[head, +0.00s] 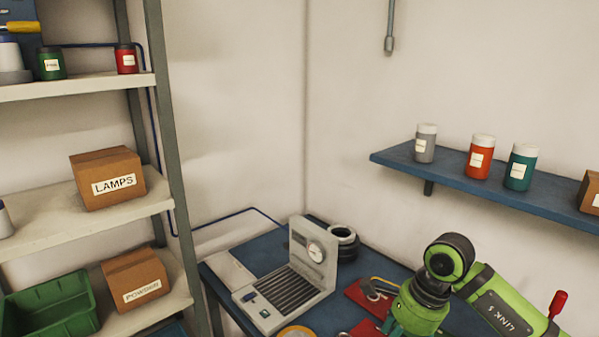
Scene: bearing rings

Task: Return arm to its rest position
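My green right arm (495,303) comes in from the lower right, over the blue workbench (258,262). Its wrist end (418,305) points down at the bottom edge of the head view. The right gripper's fingers do not show; they are below the frame or hidden. My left arm and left gripper are out of view. Dark bearing rings (344,240) lie at the back of the bench, partly behind a grey machine (285,285) with a dial and a ribbed bed.
Red items (362,298) lie close beside my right wrist, partly hidden. A yellow ring-shaped item (295,331) is cut off by the bottom edge. A blue wall shelf (400,157) with jars juts out above the arm. A shelf rack (70,225) with boxes stands left.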

